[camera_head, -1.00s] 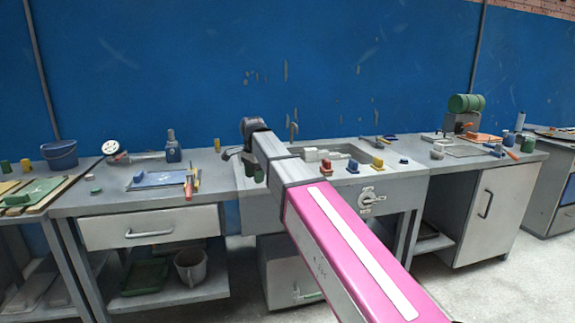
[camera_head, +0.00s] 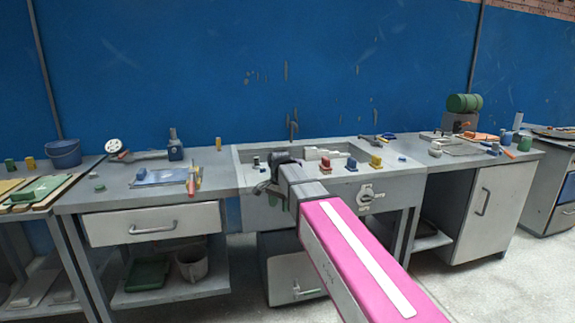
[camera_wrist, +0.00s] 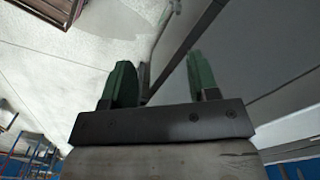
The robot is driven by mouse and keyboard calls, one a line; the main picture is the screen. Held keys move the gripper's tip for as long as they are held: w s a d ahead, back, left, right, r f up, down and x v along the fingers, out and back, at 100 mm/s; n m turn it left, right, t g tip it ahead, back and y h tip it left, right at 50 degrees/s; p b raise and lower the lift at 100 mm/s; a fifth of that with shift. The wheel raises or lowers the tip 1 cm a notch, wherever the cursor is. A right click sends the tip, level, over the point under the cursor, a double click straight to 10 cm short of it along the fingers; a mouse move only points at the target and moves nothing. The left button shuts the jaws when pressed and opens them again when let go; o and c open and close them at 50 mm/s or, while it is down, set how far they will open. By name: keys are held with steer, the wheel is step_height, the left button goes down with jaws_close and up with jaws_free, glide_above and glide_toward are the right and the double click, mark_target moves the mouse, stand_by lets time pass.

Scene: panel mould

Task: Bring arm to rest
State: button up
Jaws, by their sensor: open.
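My arm, with its pink link, reaches from the lower right toward the grey sink bench (camera_head: 400,187). My gripper (camera_wrist: 160,80) shows in the wrist view with two green fingers apart and nothing between them. In the head view the dark wrist end of the arm is in front of the left part of the sink bench. The fingers are small and mostly hidden there. The wrist view shows pale floor and a grey panel edge beyond the fingers.
A left workbench (camera_head: 80,200) holds a blue tray (camera_head: 160,176) and tools. A right cabinet (camera_head: 482,205) carries a green cylinder (camera_head: 465,102). Open floor lies at lower right.

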steer(key=s+d+f+n, duration=0.4)
steer(key=s+d+f, duration=0.3)
steer(key=d+f, duration=0.4)
steer(key=s+d+f+n, duration=0.3)
steer(key=s+d+f, duration=0.5)
steer(key=d+f, duration=0.3)
steer(key=shift+s+f+n, duration=0.2)
steer(key=shift+f+n, duration=0.2)
steer(key=shift+f, duration=0.4)
